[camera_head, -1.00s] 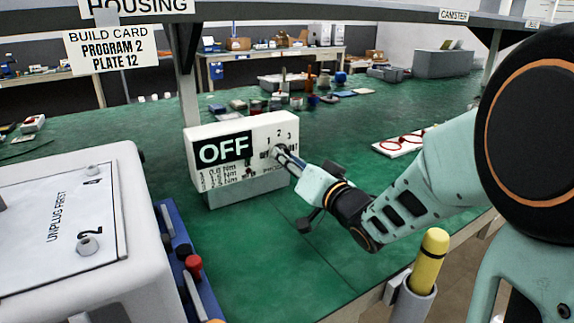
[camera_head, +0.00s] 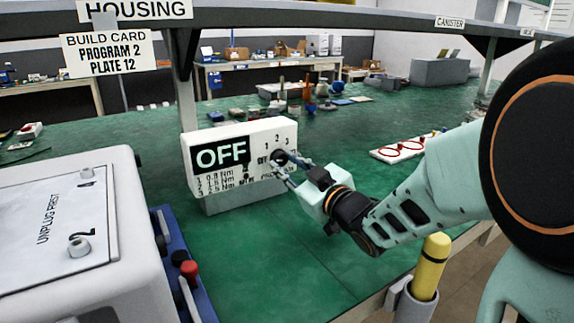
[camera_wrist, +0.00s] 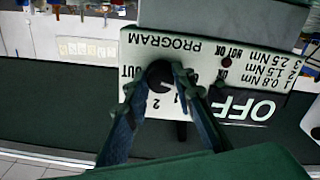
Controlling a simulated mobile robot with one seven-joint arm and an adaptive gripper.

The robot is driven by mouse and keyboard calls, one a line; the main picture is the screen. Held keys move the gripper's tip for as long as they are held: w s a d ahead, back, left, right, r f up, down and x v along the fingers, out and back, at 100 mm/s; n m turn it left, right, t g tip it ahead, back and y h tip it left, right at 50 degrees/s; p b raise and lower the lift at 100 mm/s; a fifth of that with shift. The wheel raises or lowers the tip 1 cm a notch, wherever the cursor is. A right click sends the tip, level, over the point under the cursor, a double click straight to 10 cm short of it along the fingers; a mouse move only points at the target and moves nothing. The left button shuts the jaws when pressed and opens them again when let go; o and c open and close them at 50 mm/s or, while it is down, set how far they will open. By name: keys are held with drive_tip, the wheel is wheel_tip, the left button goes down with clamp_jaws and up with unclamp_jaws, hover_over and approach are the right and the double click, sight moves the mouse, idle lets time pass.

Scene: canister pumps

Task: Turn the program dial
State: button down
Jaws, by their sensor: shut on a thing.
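The program dial (camera_head: 281,156) is a dark round knob on the front of a white controller box (camera_head: 250,128), near its right end. The box carries a black display reading OFF (camera_head: 222,153), the numbers 1, 2, 3 around the dial, and a list of torque values. My gripper (camera_head: 279,164) reaches in from the right and is shut on the dial. In the wrist view the box appears upside down, and the two fingers (camera_wrist: 160,95) flank the dial (camera_wrist: 159,72). The fingers partly cover the dial, and I cannot tell which number it points to.
A build card (camera_head: 108,53) reads PROGRAM 2, PLATE 12. A white machine (camera_head: 50,220) and a blue rack (camera_head: 172,255) with a red knob stand at the left. A yellow cylinder (camera_head: 431,262) sits in a holder at the bench's front edge. The green bench before the box is clear.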

drive_tip(key=shift+n, duration=1.3)
drive_tip(key=c, duration=1.6)
unclamp_jaws()
drive_tip(key=v, duration=0.7)
drive_tip(key=shift+s+d, duration=0.2)
drive_tip(key=shift+r, duration=0.1)
